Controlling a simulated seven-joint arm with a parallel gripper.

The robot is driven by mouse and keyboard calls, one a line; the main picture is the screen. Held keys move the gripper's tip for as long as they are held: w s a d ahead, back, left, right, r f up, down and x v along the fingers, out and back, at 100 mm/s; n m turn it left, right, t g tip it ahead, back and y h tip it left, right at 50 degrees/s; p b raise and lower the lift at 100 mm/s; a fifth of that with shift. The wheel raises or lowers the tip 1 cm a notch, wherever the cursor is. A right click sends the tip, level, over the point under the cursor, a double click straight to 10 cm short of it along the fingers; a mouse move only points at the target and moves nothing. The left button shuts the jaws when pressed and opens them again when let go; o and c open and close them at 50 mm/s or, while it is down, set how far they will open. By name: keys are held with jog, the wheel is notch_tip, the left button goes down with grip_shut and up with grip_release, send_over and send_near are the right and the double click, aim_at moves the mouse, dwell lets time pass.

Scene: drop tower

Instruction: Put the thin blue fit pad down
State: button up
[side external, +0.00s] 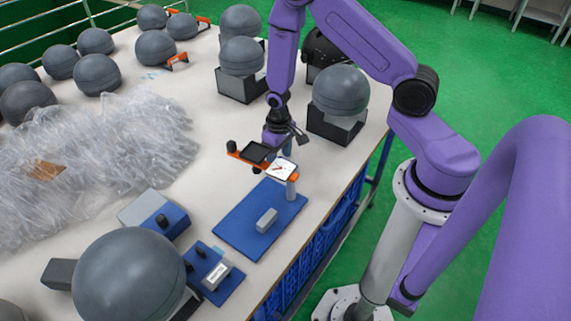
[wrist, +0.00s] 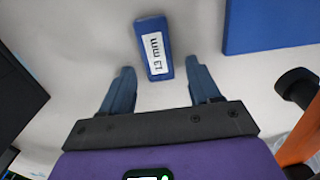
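The thin blue fit pad (wrist: 148,30) has a white label reading "13 mm". In the wrist view it appears to lie flat on the pale table, slightly tilted. My gripper (wrist: 160,70) is open, with one dark blue finger on each side of the pad's near end. A clear gap shows between each finger and the pad, so nothing is held. In the side external view my gripper (side external: 276,138) is low over the table behind the dial gauge, and its fingertips are hard to make out. I cannot make out the pad there.
An orange-rimmed dial gauge (side external: 281,170) stands close in front of my gripper. A blue mat (side external: 238,222) with a grey block (side external: 266,220) lies nearer. Black boxes with grey spheres (side external: 340,91) stand behind. Clear plastic bags (side external: 95,165) cover the left; bare table lies between.

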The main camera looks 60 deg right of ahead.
grip_shut()
jog(key=shift+r, duration=0.8)
jog(key=shift+s+a+r, duration=0.55)
jog(key=shift+s+r, duration=5.15)
jog(key=shift+s, duration=1.15)
jog(key=w+a+r, duration=0.2)
jog(key=w, duration=0.9)
jog(key=shift+r, duration=0.35)
